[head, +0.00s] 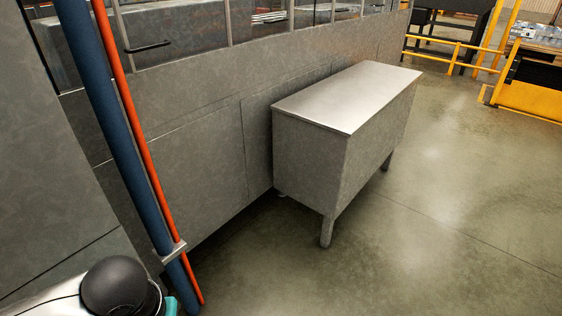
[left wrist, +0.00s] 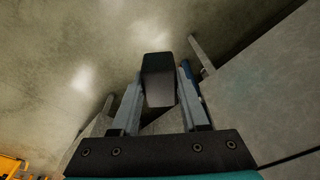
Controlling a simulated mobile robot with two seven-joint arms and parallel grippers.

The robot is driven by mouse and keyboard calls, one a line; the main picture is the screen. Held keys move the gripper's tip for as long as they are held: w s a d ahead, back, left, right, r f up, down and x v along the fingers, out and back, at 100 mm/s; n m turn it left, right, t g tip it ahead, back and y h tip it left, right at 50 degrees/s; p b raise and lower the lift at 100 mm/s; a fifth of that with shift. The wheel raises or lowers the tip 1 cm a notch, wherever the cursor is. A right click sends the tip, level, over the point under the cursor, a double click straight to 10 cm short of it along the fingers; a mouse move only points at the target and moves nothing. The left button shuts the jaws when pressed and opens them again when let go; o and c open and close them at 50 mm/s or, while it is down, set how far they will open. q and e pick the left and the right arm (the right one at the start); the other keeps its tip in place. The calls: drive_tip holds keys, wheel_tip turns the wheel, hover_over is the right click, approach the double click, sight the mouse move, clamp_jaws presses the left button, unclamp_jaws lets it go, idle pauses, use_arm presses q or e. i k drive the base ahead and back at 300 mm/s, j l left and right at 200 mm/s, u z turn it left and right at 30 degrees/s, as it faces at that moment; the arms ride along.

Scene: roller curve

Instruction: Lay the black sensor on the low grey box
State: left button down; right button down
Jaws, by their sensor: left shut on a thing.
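The low grey box (head: 345,97) stands on legs in the middle of the head view, close against a grey panelled wall. Its flat top is bare. In the left wrist view my left gripper (left wrist: 159,88) is shut on the black sensor (left wrist: 158,75), a dark block held between the two grey fingers. The sensor and the gripper's fingers do not show in the head view. My right gripper is in neither view.
A blue pipe (head: 108,105) and a thinner orange pipe (head: 137,120) run down the wall at left. Open concrete floor (head: 440,200) lies right of the box. Yellow railings (head: 455,48) stand at the back right. A grey surface (left wrist: 270,85) fills the right of the wrist view.

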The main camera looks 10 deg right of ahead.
sight(339, 111)
drive_tip(key=i+l+z, duration=0.35)
drive_tip(key=i+z, duration=0.35)
drive_tip(key=i+l+z, duration=0.1)
drive_tip(key=i+z, duration=0.25)
drive_tip(key=i, duration=1.3)
